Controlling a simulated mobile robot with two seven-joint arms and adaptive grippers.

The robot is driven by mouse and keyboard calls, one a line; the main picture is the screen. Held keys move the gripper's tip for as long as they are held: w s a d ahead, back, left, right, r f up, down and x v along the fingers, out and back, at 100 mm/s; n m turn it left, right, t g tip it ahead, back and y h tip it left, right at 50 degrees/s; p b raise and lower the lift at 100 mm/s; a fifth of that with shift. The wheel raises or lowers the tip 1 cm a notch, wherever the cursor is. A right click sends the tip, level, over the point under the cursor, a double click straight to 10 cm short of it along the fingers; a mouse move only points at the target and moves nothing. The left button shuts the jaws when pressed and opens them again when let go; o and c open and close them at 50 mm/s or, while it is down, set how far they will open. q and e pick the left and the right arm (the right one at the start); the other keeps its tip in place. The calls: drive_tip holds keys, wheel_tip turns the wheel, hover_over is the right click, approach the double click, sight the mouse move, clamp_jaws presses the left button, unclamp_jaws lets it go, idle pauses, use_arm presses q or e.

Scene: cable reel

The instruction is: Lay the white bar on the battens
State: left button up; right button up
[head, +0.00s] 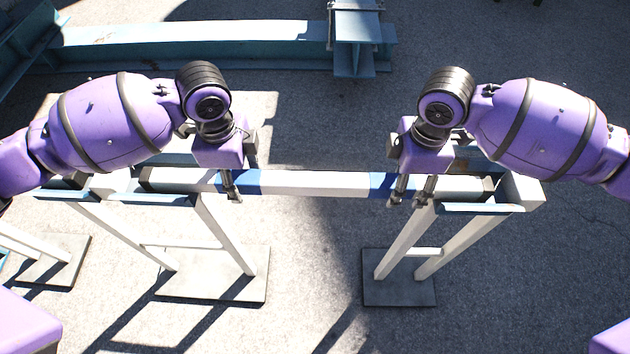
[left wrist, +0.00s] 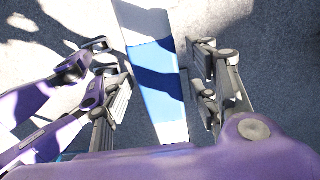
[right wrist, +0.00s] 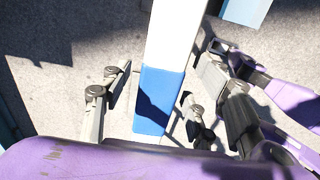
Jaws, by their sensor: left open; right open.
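The white bar (head: 315,184) with blue bands runs left to right across the middle of the head view. My left gripper (head: 231,192) is open over its left blue band, with fingers on both sides of the bar; the left wrist view shows the blue band (left wrist: 157,82) between them. My right gripper (head: 411,190) is open near the right blue band, which shows between the fingers in the right wrist view (right wrist: 152,98). I cannot tell which pieces are the battens or exactly what the bar rests on.
White trestle legs on grey base plates stand below at left (head: 222,276) and right (head: 398,291), with pale blue tops (head: 480,208). A large blue-green steel beam (head: 190,52) lies at the back. The ground between the trestles is clear.

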use_arm(q)
drive_tip(key=shift+f, duration=0.15)
use_arm(e)
drive_tip(key=shift+f, duration=0.15)
use_arm(q)
drive_tip(key=shift+c, duration=0.2)
use_arm(e)
drive_tip(key=shift+c, duration=0.2)
use_arm(q)
clamp_jaws()
use_arm(e)
clamp_jaws()
